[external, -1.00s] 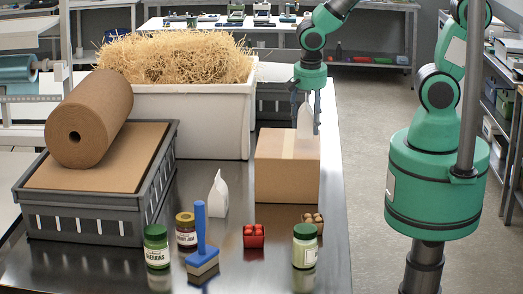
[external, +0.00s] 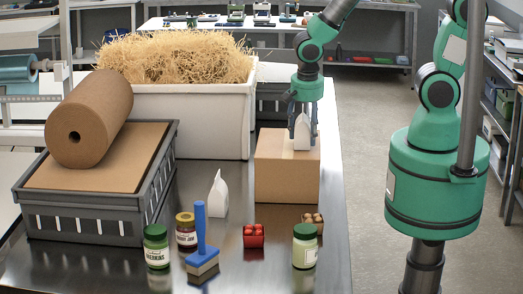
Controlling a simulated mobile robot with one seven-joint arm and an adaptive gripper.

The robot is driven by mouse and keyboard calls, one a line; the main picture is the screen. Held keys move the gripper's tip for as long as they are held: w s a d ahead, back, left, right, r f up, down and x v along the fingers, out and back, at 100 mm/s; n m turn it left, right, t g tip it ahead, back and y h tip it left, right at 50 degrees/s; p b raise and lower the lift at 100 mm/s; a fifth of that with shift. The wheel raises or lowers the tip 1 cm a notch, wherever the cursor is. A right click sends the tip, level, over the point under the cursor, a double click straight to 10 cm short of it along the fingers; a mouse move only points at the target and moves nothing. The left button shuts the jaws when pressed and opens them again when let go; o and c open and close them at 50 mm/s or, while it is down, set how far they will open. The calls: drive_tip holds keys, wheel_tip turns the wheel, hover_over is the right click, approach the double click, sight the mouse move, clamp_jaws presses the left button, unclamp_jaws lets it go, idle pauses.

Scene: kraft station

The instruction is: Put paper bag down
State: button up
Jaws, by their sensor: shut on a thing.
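A white paper bag (external: 302,135) is upright between the fingers of my gripper (external: 303,128), over the top of a brown cardboard box (external: 287,178). My gripper points down and is shut on the bag. The bag's lower edge is at the box top's level in the picture; I cannot tell whether it touches. A second white paper bag (external: 218,196) stands upright on the metal table, left of the box.
A white bin of straw (external: 193,118) stands behind. A grey crate (external: 85,215) with a brown paper roll (external: 90,115) is at left. Jars, a blue-handled brush (external: 201,235), a red block (external: 253,236) and a small egg-like pack (external: 312,219) stand in front.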

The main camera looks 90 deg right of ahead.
sight(307, 122)
drive_tip(key=shift+f, duration=0.2)
drive_tip(key=o, duration=1.4)
drive_tip(key=shift+r, duration=0.1)
drive_tip(key=shift+r, duration=0.15)
drive_tip(key=r, duration=0.4)
drive_tip(key=a+r, duration=0.1)
drive_tip(key=r, duration=0.6)
drive_tip(key=shift+a+r, duration=0.4)
